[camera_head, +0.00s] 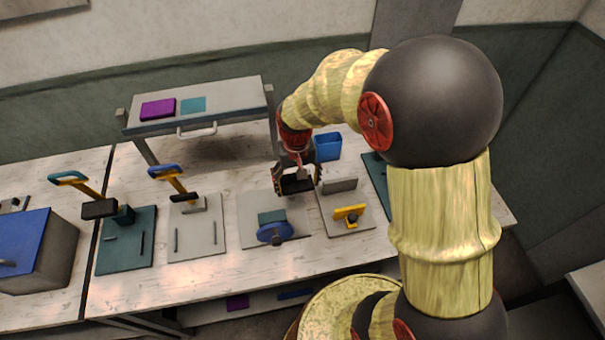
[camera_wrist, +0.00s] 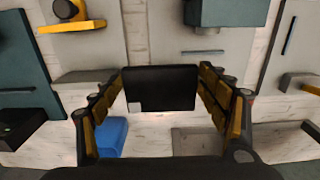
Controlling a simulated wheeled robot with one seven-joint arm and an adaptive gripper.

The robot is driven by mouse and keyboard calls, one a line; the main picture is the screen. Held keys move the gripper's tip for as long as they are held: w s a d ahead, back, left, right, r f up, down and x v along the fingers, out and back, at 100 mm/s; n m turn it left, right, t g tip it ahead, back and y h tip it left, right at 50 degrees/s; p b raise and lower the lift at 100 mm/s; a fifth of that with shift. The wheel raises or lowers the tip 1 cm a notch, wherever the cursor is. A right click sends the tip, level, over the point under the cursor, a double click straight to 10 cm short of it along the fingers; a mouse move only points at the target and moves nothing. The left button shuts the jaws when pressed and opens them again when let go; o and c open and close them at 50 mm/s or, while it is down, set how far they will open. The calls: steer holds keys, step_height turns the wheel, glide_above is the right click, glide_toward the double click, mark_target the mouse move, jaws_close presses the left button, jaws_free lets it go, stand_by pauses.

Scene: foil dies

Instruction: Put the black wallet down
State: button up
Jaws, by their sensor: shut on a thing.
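The black wallet (camera_wrist: 160,89) is a flat dark rectangle with a small pale square at one corner. It sits between the two fingers of my gripper (camera_wrist: 161,90), which is shut on it. In the head view the wallet (camera_head: 297,184) shows in my gripper (camera_head: 297,178), above the middle of the workbench. Bench surface and parts of the plates show around the wallet in the wrist view. I cannot tell the exact height of the wallet above the bench.
A blue bin (camera_head: 328,147) stands just behind my gripper. A plate with a blue round part (camera_head: 275,233) and one with a yellow part (camera_head: 348,214) lie in front. Lever presses stand at left. A raised shelf (camera_head: 230,98) holds a purple piece (camera_head: 158,109) and a teal piece (camera_head: 193,105).

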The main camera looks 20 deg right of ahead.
steer(key=w+d+f, duration=0.2)
steer(key=d, duration=0.1)
steer(key=w+d+f+b, duration=0.1)
steer(key=w+d+f, duration=0.4)
steer(key=d+f, duration=0.1)
steer(key=shift+w+d+f, duration=0.15)
steer(key=shift+d+f, duration=0.1)
steer(key=shift+d, duration=0.1)
steer(key=shift+w+d+f, duration=0.15)
steer(key=shift+d+f, duration=0.1)
steer(key=shift+f, duration=0.15)
steer(key=shift+w+d+f+b, duration=0.1)
steer(key=shift+f+b, duration=0.45)
steer(key=shift+f, duration=1.05)
steer(key=shift+f, duration=0.15)
steer(key=o, duration=1.2)
steer(key=shift+c, duration=0.2)
